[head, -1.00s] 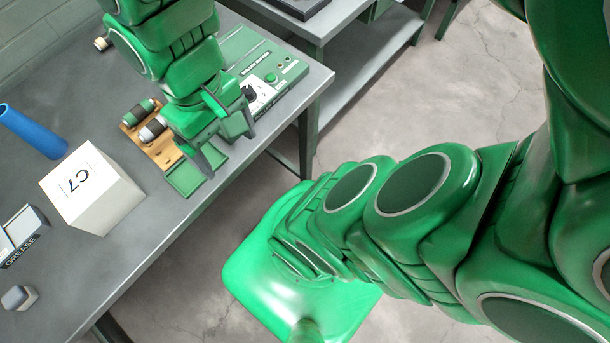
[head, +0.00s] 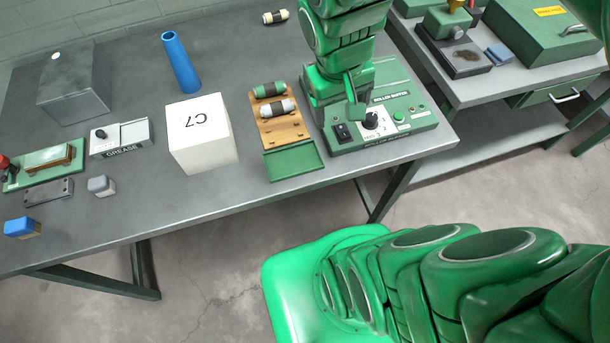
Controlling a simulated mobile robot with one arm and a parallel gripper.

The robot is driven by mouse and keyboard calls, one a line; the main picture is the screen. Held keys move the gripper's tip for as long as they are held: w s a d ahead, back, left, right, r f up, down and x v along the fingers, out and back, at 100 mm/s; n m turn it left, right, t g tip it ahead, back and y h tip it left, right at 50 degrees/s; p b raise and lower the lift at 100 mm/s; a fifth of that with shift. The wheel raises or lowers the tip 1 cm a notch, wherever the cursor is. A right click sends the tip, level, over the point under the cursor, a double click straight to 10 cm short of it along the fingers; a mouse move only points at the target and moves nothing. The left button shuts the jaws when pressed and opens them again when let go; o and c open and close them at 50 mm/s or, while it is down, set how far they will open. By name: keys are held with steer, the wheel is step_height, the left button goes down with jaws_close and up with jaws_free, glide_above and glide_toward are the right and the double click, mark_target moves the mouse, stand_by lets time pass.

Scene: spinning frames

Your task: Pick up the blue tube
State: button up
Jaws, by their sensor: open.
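The blue tube (head: 181,63) stands upright on the grey workbench (head: 110,215), towards its back, behind the white C7 box. It is tall, slightly tapered, with an open dark top. My gripper (head: 355,98) hangs at the right over the green roller buffer machine (head: 385,130). It is open and empty, pointing down, well apart from the tube with the wooden rack between them. The machine's panel is partly hidden behind my gripper.
The white C7 box (head: 203,143) stands just in front of the tube. A wooden rack (head: 283,131) with two rollers and a green tray (head: 293,160) lie to its right. A grey metal box (head: 75,90) and a grease box (head: 121,138) are at left. Bench surface beside the tube is clear.

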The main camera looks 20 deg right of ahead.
steer(key=w+d+n+t, duration=0.2)
steer(key=w+t, duration=0.2)
steer(key=w, duration=1.1)
steer(key=w+a+n+t+y, duration=0.25)
steer(key=w+a+t, duration=0.2)
steer(key=w, duration=0.75)
steer(key=n+y, duration=0.6)
steer(key=y, duration=0.4)
glide_toward(181, 49)
steer(key=w+a, duration=0.3)
steer(key=shift+w+a+f+g, duration=0.2)
steer(key=shift+a+f+g, duration=0.1)
steer(key=shift+g, duration=0.15)
steer(key=shift+f+x, duration=0.15)
steer(key=shift+x, duration=1.65)
steer(key=shift+f+x, duration=0.15)
steer(key=shift+x, duration=1.7)
steer(key=shift+s, duration=0.1)
steer(key=shift+c, duration=0.4)
